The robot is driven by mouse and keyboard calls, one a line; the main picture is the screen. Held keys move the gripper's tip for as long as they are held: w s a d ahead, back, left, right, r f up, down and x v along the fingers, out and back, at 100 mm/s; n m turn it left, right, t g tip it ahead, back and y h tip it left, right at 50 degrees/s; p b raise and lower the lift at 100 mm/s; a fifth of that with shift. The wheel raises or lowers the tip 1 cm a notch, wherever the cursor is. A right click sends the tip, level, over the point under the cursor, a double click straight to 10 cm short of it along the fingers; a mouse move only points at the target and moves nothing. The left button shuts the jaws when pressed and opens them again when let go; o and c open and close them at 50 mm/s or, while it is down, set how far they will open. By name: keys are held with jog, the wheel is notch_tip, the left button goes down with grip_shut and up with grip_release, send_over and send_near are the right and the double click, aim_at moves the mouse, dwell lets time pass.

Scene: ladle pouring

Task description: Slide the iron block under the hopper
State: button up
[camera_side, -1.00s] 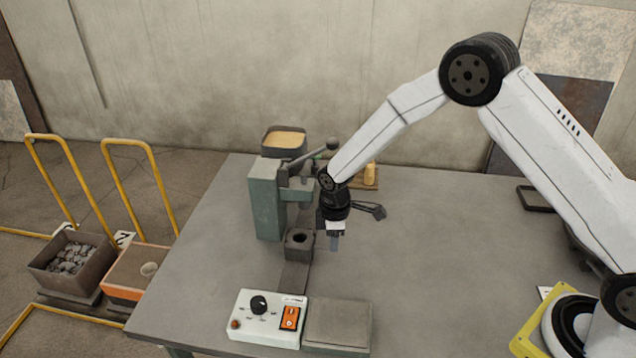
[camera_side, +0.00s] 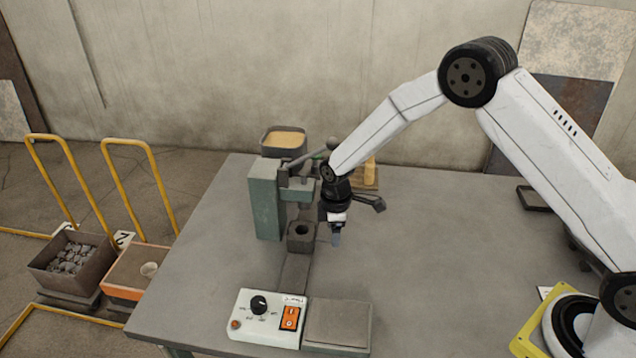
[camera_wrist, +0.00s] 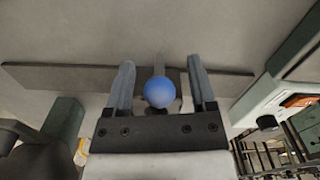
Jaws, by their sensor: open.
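The iron block (camera_side: 301,238), dark with a round hole in its top, sits on a dark flat rail (camera_side: 292,271) in the side view. It stands just in front of the green stand (camera_side: 265,203) with the hopper (camera_side: 284,142) of yellow sand on top. My gripper (camera_side: 336,239) is pointing down close to the right of the block. In the wrist view my gripper (camera_wrist: 160,88) has its fingers apart, with a blue ball (camera_wrist: 159,93) showing between them. The rail (camera_wrist: 60,77) runs across that view; the block is mostly hidden there.
A control box (camera_side: 268,317) with a dial and orange switch and a grey plate (camera_side: 338,324) lie at the table's front. A dark ladle-like tool (camera_side: 372,203) and a wooden board with a yellow piece (camera_side: 370,172) are behind my gripper.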

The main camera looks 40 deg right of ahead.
jog(key=shift+r, duration=3.9)
jog(key=shift+f, duration=0.1)
jog(key=s+d+f+n+h, duration=0.35)
jog(key=n+h, duration=0.35)
jog(key=h, duration=0.5)
jog(key=w+a+r+n+t+h, duration=0.1)
jog(key=t, duration=0.2)
jog(key=a+r+n+t+h, duration=0.1)
jog(key=t, duration=0.2)
jog(key=w+a+r+n+t+h, duration=0.1)
jog(key=t, duration=0.2)
jog(key=shift+w+a+r+n, duration=0.3)
jog(key=shift+a+r+n, duration=0.05)
jog(key=shift+a+n, duration=0.05)
jog(key=shift+w+a+r+n+t, duration=0.15)
jog(key=shift+a+n+t, duration=0.15)
jog(key=shift+a+t, duration=0.15)
jog(key=shift+f, duration=0.2)
